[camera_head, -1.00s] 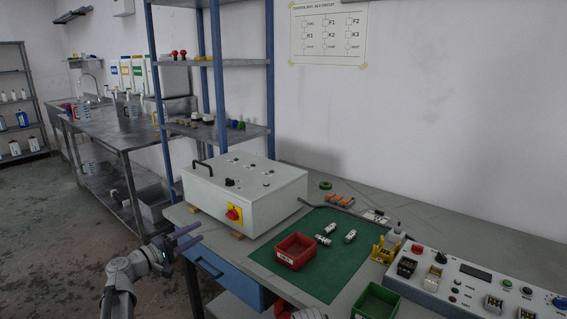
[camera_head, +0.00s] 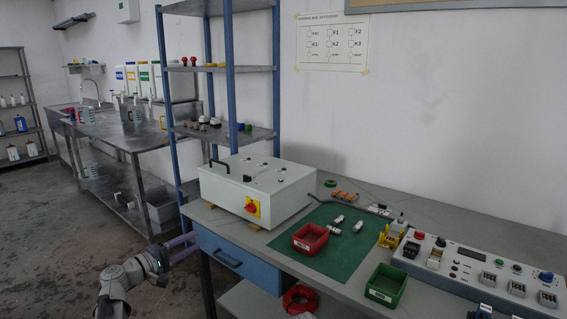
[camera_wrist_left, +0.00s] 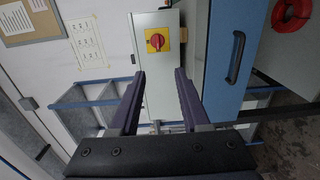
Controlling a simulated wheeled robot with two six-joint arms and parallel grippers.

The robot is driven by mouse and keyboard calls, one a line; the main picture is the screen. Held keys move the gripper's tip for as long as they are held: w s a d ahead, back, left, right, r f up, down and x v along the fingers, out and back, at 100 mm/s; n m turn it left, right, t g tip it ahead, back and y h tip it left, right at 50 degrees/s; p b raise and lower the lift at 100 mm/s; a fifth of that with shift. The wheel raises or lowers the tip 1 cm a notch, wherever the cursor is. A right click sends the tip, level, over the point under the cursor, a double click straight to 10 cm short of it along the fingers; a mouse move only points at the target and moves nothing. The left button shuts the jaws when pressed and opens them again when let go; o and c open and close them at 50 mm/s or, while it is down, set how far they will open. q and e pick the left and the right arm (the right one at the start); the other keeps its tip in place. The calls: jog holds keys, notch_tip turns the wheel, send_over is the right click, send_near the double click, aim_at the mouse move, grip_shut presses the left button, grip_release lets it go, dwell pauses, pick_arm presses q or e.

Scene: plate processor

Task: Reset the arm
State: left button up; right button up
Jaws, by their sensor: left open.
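My left gripper (camera_head: 182,246) is at the lower left in the head view, in front of the table and left of the blue drawer (camera_head: 240,262). Its purple fingers are apart with nothing between them. In the left wrist view the gripper (camera_wrist_left: 160,74) is open and empty, with the grey control box (camera_wrist_left: 158,100) and its red knob on a yellow plate (camera_wrist_left: 157,40) beyond the fingers. The box (camera_head: 285,200) stands on the table's left end in the head view. My right gripper is not seen.
On the green mat (camera_head: 345,265) are a red bin (camera_head: 310,240) and small cylinders (camera_head: 337,220). A green bin (camera_head: 386,285) and a button panel (camera_head: 470,268) are to the right. A red coil (camera_head: 300,298) lies below. Blue shelving (camera_head: 232,90) stands behind.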

pick_arm(q)
jog(key=s+d+f+m+g+y+p, duration=0.2)
jog(key=s+d+m+g+p, duration=0.35)
jog(key=d, duration=0.65)
jog(key=s+d+f+m+g+y+p, duration=0.1)
jog(key=s+d+f+m+g+p, duration=0.2)
jog(key=s+d+g+p, duration=0.5)
jog(key=s+d+r+m+y+p, duration=0.2)
jog(key=s+m+y+p, duration=0.3)
jog(key=s+y, duration=0.4)
jog(key=s, duration=0.7)
jog(key=shift+r+y, duration=0.3)
jog(key=shift+w+m+g, duration=0.1)
jog(key=shift+m+g, duration=0.15)
